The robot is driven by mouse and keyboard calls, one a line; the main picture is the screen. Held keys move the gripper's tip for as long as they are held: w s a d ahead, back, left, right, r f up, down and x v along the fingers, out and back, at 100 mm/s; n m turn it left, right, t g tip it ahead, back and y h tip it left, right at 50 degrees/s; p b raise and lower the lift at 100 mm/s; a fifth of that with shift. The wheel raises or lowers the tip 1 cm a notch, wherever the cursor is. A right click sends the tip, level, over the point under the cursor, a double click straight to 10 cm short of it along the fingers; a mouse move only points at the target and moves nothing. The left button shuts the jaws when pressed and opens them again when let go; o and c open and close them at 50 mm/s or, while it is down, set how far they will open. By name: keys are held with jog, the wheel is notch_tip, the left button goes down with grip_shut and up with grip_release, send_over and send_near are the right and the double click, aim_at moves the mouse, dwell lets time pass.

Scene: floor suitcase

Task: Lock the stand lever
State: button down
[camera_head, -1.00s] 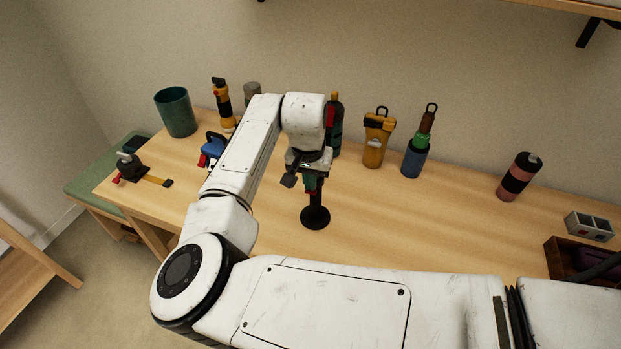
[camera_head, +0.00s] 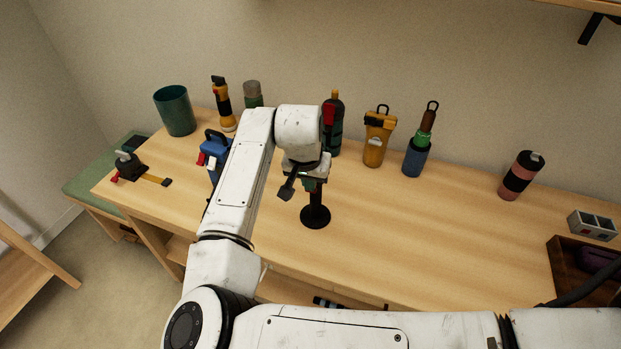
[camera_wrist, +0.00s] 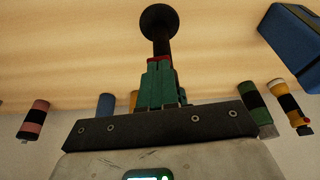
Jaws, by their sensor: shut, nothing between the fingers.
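A black stand (camera_head: 316,215) with a round base and upright post is on the bench, partly hidden behind my gripper. In the wrist view, the stand's black post and round end (camera_wrist: 159,20) show just beyond my fingertips. My gripper (camera_head: 311,186) is shut with nothing in it and points down at the top of the stand. Its green fingers (camera_wrist: 160,75) are together in the wrist view. I cannot tell whether they touch the post. No lever on the stand can be made out. A black device with a grey handle (camera_head: 127,165) sits at the bench's left end.
A blue tool (camera_head: 213,152) stands left of my arm. Along the back are a green cup (camera_head: 175,111), a yellow-black torch (camera_head: 222,103), a dark bottle (camera_head: 334,125), a yellow container (camera_head: 379,139) and a blue-green bottle (camera_head: 417,153).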

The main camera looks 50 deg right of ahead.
jog(key=shift+f, duration=0.1)
jog(key=h+b, duration=0.1)
jog(key=b, duration=0.1)
jog(key=a+f+t+h+b, duration=0.1)
jog(key=b, duration=0.1)
jog(key=t+h+b, duration=0.1)
jog(key=h+b, duration=0.1)
jog(key=b, duration=0.1)
jog(key=shift+s+a+f, duration=0.2)
jog(key=shift+s+f, duration=0.1)
jog(key=shift+r, duration=0.1)
jog(key=shift+r+p, duration=0.55)
jog(key=shift+r, duration=0.15)
jog(key=shift+r, duration=0.1)
